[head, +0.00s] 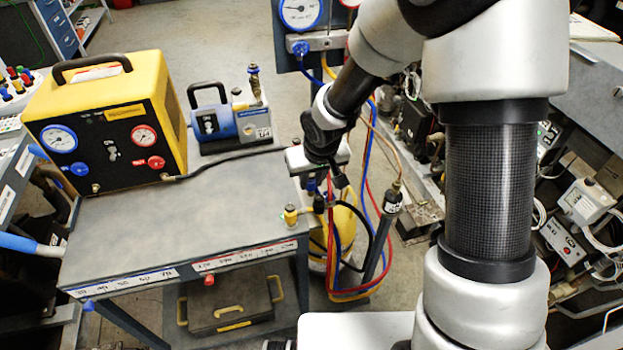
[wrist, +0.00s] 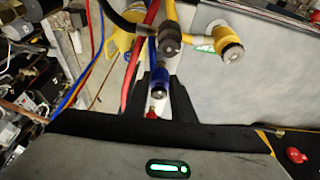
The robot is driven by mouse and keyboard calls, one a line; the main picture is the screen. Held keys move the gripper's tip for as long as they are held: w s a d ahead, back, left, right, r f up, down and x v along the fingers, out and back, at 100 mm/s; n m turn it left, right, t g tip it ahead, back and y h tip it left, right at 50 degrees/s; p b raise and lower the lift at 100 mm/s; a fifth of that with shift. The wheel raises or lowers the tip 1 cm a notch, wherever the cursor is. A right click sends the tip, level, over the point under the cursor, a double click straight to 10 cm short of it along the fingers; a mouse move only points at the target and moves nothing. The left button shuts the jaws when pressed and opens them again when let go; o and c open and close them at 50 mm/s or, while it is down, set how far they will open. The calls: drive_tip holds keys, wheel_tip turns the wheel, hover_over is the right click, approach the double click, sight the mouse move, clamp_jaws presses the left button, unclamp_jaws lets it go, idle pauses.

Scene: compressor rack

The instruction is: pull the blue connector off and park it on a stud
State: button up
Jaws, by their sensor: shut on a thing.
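My gripper (head: 326,188) is just beyond the right edge of the grey cart, pointing down among the hoses. In the wrist view, a dark round fitting (wrist: 170,46) and a yellow fitting with a metal end (wrist: 232,52) stand just past the connector. The yellow fitting also shows at the cart's corner (head: 290,214). I cannot make out which part is a parking stud.
Red, blue, yellow and black hoses (head: 366,225) hang close around the gripper. The cart (head: 150,225) carries a yellow gauge unit (head: 110,115) and a blue pump (head: 232,122); its front top is clear. A gauge panel (head: 315,40) stands behind, and cluttered equipment fills the right side.

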drive_tip(key=shift+f+b, duration=0.3)
drive_tip(key=shift+b, duration=0.15)
idle(0.3)
idle(0.3)
drive_tip(key=o, duration=1.8)
